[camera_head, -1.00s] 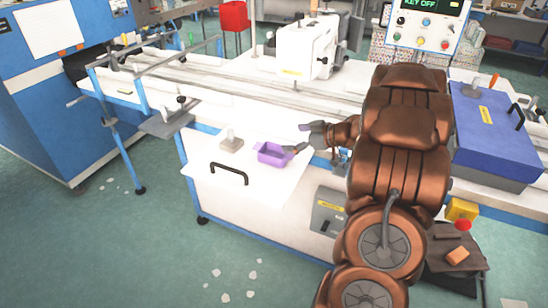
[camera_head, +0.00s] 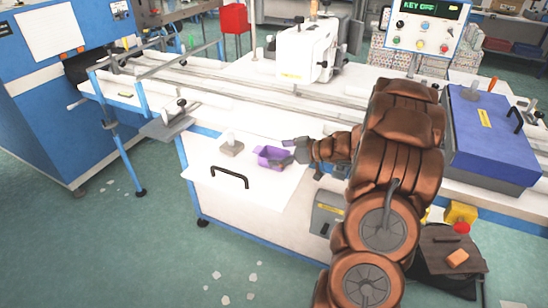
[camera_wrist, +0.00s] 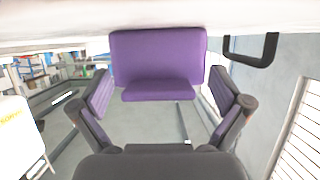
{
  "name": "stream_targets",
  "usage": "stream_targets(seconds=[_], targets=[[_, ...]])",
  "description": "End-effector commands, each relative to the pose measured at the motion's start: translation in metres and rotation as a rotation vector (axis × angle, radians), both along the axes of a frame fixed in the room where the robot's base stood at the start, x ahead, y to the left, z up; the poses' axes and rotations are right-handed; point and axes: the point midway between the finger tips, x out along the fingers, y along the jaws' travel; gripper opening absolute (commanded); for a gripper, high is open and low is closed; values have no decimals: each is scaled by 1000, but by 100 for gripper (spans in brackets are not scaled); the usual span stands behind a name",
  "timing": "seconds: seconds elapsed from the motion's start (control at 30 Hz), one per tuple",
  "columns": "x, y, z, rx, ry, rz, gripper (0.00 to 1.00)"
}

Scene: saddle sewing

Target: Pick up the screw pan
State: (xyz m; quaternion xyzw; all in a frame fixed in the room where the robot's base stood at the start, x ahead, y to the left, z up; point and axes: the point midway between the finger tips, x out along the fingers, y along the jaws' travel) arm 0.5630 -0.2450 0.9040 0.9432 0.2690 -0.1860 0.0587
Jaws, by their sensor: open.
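The screw pan (camera_head: 268,155) is a small purple open tray on the white worktop, to the right of a small grey block. In the wrist view the pan (camera_wrist: 158,60) fills the upper middle, straight ahead of my gripper. My gripper (camera_head: 288,151) is at the pan's right side, its fingers apart. In the wrist view my gripper (camera_wrist: 160,88) is open, with one purple-padded finger on each side of the pan. I cannot tell whether the pads touch the pan. The far finger partly hides behind the pan and hand in the head view.
A grey block with a pale knob (camera_head: 231,146) stands close to the pan's left. A black handle (camera_head: 229,175) is on the worktop's front. A white sewing machine (camera_head: 307,50) stands behind, and a blue box (camera_head: 492,135) is at the right.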

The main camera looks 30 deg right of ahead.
Motion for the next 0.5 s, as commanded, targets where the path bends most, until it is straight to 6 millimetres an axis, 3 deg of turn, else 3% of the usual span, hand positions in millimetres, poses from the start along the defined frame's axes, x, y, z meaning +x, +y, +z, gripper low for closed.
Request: stream_targets(seconds=[0.2, 0.5], targets=[[12, 8, -6, 1, -1, 1, 100], [14, 9, -7, -1, 0, 0, 99]])
